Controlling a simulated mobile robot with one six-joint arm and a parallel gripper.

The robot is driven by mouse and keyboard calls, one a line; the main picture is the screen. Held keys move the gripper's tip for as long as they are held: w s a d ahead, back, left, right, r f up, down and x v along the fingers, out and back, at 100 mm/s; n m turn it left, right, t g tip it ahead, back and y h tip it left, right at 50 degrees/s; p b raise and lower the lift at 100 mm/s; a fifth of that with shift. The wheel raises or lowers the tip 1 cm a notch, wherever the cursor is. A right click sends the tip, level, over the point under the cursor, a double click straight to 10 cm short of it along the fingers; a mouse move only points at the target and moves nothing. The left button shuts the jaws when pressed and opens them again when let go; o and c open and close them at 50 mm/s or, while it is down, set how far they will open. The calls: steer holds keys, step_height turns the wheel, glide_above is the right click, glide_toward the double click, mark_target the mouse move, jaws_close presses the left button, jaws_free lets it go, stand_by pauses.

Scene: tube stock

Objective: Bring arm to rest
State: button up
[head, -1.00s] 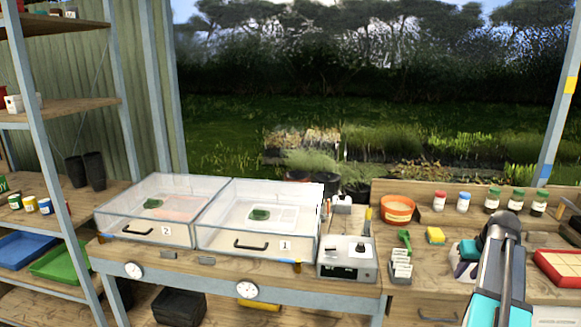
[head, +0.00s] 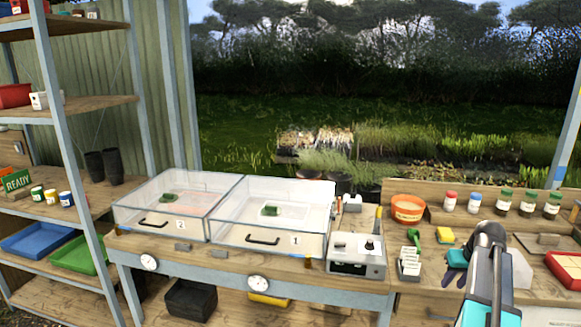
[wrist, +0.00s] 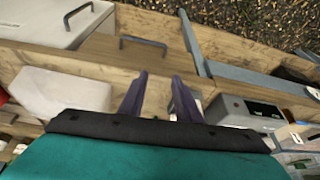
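My arm (head: 490,275) reaches out over the right-hand wooden bench in the head view. One purple finger of my gripper (head: 456,262) shows at its left side there. My teal wrist housing fills the bottom of that view.
Two clear propagator boxes, marked 2 (head: 145,213) and 1 (head: 300,230), stand left of a grey device (head: 355,268). An orange tub (head: 407,210), yellow sponge (head: 445,235), several bottles (head: 502,203) and a red tray (head: 568,272) are near my arm. Shelves (head: 75,108) stand at left.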

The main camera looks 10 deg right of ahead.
steer(key=w+a+f+n+g+y, duration=0.2)
steer(key=w+a+f, duration=0.1)
steer(key=a+f, duration=1.15)
steer(key=s+a+f+n+g, duration=0.1)
steer(key=s+a+f, duration=0.2)
steer(key=a+f, duration=0.45)
steer(key=s+a+f+n+g, duration=0.1)
steer(key=s+a+f+g, duration=0.15)
steer(key=a+f, duration=0.55)
steer(key=s+a+f, duration=0.6)
steer(key=s+a, duration=0.1)
steer(key=a, duration=0.2)
steer(key=s+a+f+g, duration=0.2)
steer(key=s+a+f, duration=0.1)
steer(key=s, duration=0.8)
steer(key=s+a+f+g+h, duration=0.1)
steer(key=s+a+f, duration=0.3)
steer(key=s, duration=0.7)
step_height(320, 180, down, 3)
steer(key=shift+r+g, duration=0.2)
steer(key=shift+g, duration=0.45)
steer(key=shift+m, duration=0.3)
